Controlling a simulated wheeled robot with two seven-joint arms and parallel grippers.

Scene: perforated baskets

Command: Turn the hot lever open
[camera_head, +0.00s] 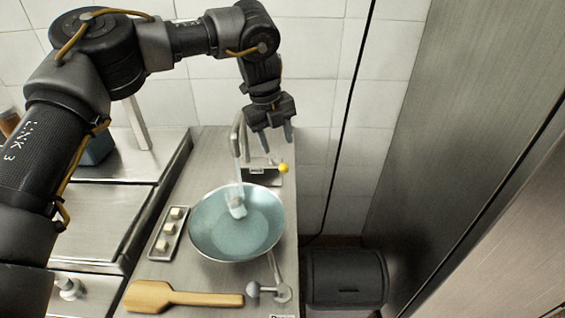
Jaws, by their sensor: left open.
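A faucet (236,140) rises behind a round steel basin (198,237), its spout reaching over the basin. A small lever with a yellow ball tip (283,168) stands beside a dark labelled plate (260,175) at the faucet's base. The label is too small to read, so I cannot tell whether this is the hot lever. My left gripper (277,143) is open, fingers pointing down, just above the yellow ball and apart from it. A pale bluish patch (237,207) shows below the spout; I cannot tell whether it is running water. My right gripper is not in view.
A tray with pale cubes (155,246) lies left of the basin. A wooden paddle (180,297) and a grey knob with metal fitting (254,290) lie in front. A black bin (345,278) stands right of the counter. The tiled wall (310,100) is close behind.

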